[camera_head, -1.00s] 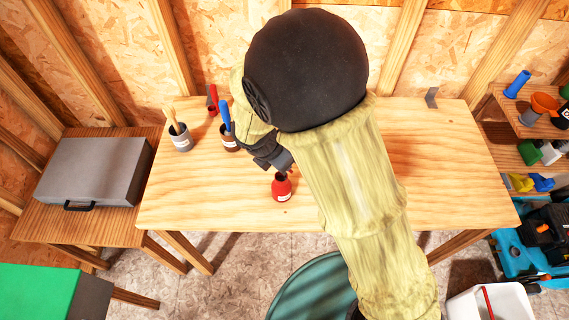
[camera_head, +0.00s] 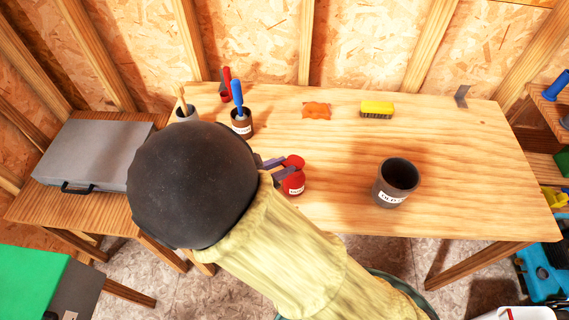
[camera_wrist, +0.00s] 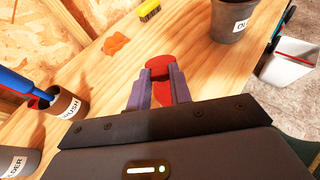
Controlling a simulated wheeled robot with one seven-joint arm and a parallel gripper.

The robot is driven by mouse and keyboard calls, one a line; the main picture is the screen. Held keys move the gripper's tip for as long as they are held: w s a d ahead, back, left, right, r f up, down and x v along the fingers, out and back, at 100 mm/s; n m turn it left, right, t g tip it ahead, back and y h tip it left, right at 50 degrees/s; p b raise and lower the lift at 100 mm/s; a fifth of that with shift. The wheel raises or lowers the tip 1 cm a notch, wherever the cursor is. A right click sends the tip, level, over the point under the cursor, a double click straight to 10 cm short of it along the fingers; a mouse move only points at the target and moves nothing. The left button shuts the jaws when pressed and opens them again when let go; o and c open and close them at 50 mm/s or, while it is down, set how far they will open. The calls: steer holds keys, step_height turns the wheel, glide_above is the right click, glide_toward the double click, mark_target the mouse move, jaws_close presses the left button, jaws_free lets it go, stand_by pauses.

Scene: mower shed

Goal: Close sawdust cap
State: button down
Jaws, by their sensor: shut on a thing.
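The fingers hide the join, so I cannot tell whether the cap sits fully on the bottle.
A dark labelled pot (camera_head: 396,182) stands to the right. Behind are a brown cup (camera_head: 241,124) with a blue-handled tool, an orange cloth (camera_head: 317,110) and a yellow brush (camera_head: 377,109). A grey case (camera_head: 92,155) lies on the left table. The bench's right half is mostly clear.

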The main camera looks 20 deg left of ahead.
steer(key=f+t+h, duration=0.1)
steer(key=t, duration=0.1)
steer(key=f+t+h+b, duration=0.1)
steer(key=f, duration=0.1)
steer(key=shift+s+a+t, duration=0.2)
steer(key=shift+s+t, duration=0.15)
steer(key=shift+t, duration=0.05)
steer(key=c, duration=1.2)
jaws_free()
steer(key=shift+c, duration=0.2)
steer(key=b+v, duration=0.1)
steer(key=v, duration=1.6)
steer(key=shift+a, duration=0.25)
